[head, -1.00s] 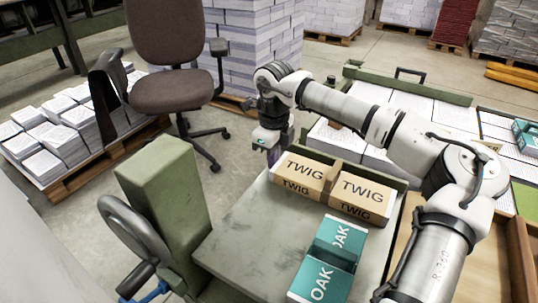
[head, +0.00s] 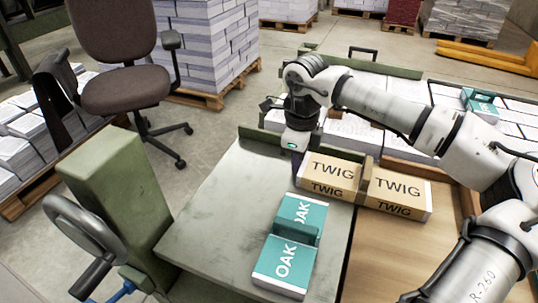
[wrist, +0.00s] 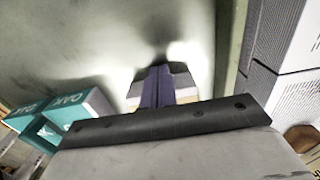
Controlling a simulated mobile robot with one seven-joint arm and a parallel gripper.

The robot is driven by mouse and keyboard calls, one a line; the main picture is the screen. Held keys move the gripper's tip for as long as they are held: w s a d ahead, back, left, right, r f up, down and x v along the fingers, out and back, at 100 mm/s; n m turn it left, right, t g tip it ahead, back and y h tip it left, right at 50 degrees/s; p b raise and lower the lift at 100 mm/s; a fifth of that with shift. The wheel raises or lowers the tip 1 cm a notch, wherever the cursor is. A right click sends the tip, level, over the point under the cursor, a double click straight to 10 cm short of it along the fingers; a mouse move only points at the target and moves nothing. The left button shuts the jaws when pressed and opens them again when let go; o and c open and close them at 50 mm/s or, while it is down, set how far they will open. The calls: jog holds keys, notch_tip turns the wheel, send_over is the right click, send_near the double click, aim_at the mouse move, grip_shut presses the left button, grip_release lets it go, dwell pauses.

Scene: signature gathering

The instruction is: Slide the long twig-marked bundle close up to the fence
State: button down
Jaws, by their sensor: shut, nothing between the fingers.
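The long tan TWIG bundle (head: 343,188) has two blocks joined by an upright band. It lies across the right edge of the grey-green table (head: 200,215), its right part over the brown wooden surface. The low green fence (head: 262,140) runs along the table's far edge; the arm and bundle hide part of it, and I cannot tell how big any gap to the bundle is. My gripper (head: 297,172) is shut and points down by the bundle's left end. I cannot tell whether it touches. Its fingers show in the wrist view (wrist: 156,88).
A teal OAK bundle (head: 283,265) lies on the table in front of the TWIG bundle. It also shows in the wrist view (wrist: 70,112). A green post with a handwheel (head: 75,225) stands at the left. The table's left middle is clear.

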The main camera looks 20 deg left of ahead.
aim_at(333, 169)
jog(key=d, duration=0.8)
jog(key=shift+w+b, duration=0.2)
jog(key=shift+b, duration=0.15)
